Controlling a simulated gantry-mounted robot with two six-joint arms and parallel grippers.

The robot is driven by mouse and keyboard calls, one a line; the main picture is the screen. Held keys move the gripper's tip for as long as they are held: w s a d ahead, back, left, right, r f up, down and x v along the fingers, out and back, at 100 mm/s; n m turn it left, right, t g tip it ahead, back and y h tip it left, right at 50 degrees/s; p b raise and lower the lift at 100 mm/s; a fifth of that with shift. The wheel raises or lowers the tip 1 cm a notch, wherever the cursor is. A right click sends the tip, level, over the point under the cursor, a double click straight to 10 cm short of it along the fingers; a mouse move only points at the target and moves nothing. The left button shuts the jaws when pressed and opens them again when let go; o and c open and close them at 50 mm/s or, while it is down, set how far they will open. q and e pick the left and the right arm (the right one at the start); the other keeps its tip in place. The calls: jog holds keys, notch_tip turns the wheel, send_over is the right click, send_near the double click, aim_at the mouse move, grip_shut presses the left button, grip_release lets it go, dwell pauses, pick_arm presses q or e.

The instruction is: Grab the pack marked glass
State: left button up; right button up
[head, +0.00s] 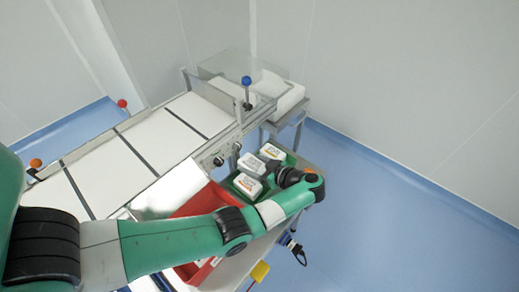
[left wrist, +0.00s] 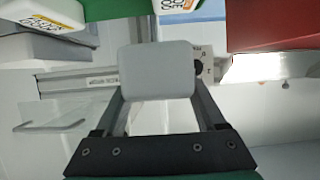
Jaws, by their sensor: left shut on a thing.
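My left gripper (head: 271,170) reaches over the green tray (left wrist: 115,8) from the right. In the left wrist view its two fingers (left wrist: 160,88) are shut on a white pack (left wrist: 158,70), whose plain pale side faces the camera. Its label is hidden. In the head view white packs with orange or yellow labels show at the tray: an upper pack (head: 272,152), a middle pack (head: 250,163) and a lower pack (head: 247,184). The lettering is too small to read, so I cannot tell which is marked glass. My right gripper is not in view.
A red bin (head: 190,207) lies left of the green tray, partly behind my left arm. The converter's white web (head: 150,140) runs beyond it, with a clear guard (head: 225,65) at its far end. Blue floor (head: 400,215) to the right is clear.

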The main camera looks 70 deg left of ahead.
pick_arm(q)
jog(key=s+d+r+p, duration=0.3)
jog(key=s+d+p, duration=0.1)
jog(key=s+p, duration=0.1)
jog(key=shift+s+d+p, duration=0.3)
jog(key=shift+s+d, duration=0.1)
jog(key=shift+s, duration=0.35)
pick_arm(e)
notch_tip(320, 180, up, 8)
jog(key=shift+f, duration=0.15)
